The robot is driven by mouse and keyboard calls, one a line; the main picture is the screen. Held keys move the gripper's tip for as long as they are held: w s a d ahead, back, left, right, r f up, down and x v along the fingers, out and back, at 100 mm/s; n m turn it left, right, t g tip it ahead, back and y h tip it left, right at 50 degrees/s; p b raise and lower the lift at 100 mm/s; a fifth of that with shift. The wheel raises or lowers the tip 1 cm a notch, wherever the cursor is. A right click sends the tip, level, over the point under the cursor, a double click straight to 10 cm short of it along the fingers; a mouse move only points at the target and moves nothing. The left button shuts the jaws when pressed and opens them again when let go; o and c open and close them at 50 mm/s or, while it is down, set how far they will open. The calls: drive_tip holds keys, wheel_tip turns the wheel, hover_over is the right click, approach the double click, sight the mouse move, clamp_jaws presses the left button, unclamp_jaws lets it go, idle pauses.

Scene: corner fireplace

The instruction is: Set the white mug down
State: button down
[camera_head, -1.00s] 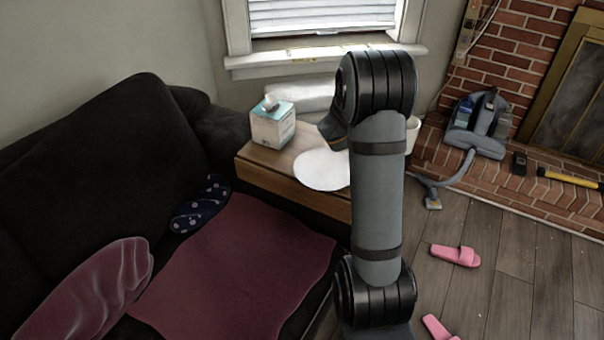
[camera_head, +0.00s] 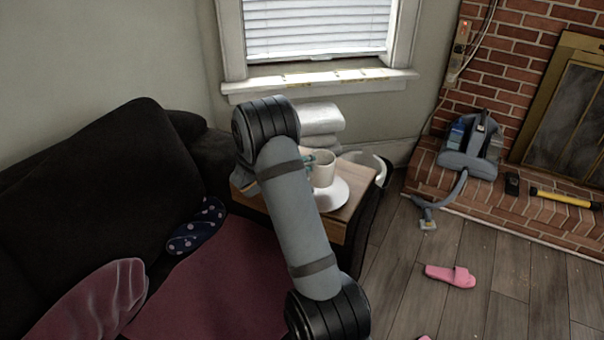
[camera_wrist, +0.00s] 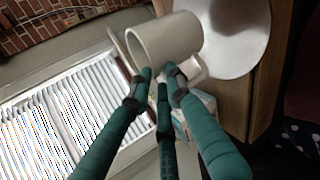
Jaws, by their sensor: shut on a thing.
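The white mug (camera_head: 325,172) is at the side table, right of my arm, over the white plate (camera_head: 338,198). In the wrist view the mug (camera_wrist: 165,42) shows large at the fingertips, its open mouth toward the left. The plate (camera_wrist: 238,38) is beside it there. I cannot tell whether the mug's base touches the plate. My gripper (camera_wrist: 160,82), with teal fingers, is shut on the mug at its handle side. In the head view only a bit of the gripper (camera_head: 309,161) shows beside the mug. My arm hides part of the table and plate.
The wooden side table (camera_head: 354,208) has folded white towels (camera_head: 320,118) at its back. A tissue box (camera_wrist: 197,108) shows partly behind the fingers in the wrist view. The dark sofa (camera_head: 120,150) stands left. A window sill (camera_head: 320,82) is behind. Slippers (camera_head: 450,275) lie on the floor.

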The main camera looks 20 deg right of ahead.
drive_tip(key=f, duration=0.4)
drive_tip(key=shift+w+a+f, duration=0.25)
drive_tip(key=shift+w+a, duration=0.1)
drive_tip(key=c, duration=1.6)
unclamp_jaws()
drive_tip(key=shift+f, duration=0.1)
drive_tip(key=v, duration=1.2)
drive_tip(key=shift+a, duration=0.1)
